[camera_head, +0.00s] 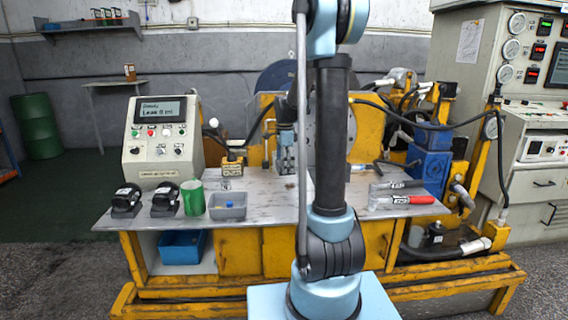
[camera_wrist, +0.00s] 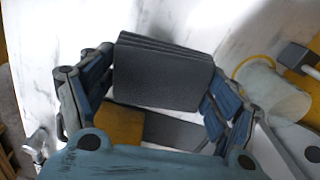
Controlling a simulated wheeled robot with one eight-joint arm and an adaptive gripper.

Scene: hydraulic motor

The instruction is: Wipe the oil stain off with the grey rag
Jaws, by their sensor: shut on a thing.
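The grey rag (camera_wrist: 162,78) is a dark grey, folded, layered pad. My gripper (camera_wrist: 155,88) is shut on it, with one blue finger at each side of the pad in the wrist view. In the head view my gripper (camera_head: 286,158) is over the back middle of the metal bench top (camera_head: 262,200), partly behind my arm. The rag cannot be made out there. No oil stain is clearly seen. Grey patches show on the pale surface (camera_wrist: 90,18) in the wrist view, but I cannot tell whether they are oil or reflections.
Hydraulic parts and hoses crowd the back right. A pale cylinder (camera_wrist: 272,92) is right of my gripper.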

